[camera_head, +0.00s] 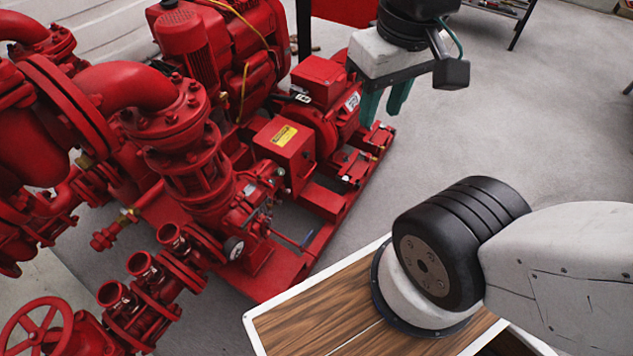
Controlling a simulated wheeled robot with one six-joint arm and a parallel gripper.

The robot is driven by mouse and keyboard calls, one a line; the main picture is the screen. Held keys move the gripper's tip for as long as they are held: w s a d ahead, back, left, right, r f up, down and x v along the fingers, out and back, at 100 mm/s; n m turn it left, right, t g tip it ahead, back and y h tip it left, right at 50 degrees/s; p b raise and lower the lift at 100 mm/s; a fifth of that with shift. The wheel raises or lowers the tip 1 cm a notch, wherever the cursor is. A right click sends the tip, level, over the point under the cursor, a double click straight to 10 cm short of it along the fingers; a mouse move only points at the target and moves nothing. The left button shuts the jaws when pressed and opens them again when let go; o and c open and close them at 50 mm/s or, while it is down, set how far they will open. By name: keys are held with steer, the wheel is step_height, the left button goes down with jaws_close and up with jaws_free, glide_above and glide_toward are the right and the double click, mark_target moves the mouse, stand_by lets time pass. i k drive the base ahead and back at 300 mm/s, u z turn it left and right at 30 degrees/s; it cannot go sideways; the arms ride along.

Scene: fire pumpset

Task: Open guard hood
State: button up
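The guard hood (297,158) appears to be the red box with a yellow warning label, between the pump (200,170) and the red motor (335,105). It looks shut over what lies beneath it. My gripper (382,116) is at the upper right, above and beside the far end of the motor, apart from the hood. Its two teal fingers point down with a gap between them, and nothing shows in the gap. The left finger overlaps the motor's edge in the picture, and I cannot tell whether it touches.
Red pipes and flanges (120,90) fill the left side, with a handwheel (38,325) at the lower left. A second red machine (215,50) stands behind the pump. Open grey floor (530,110) lies to the right. A dark table leg (520,28) shows at the top right.

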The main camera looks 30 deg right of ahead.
mark_target(287, 137)
steer(key=u, duration=0.05)
steer(key=k, duration=0.25)
steer(key=z, duration=0.85)
steer(key=i, duration=0.6)
steer(key=u, duration=0.55)
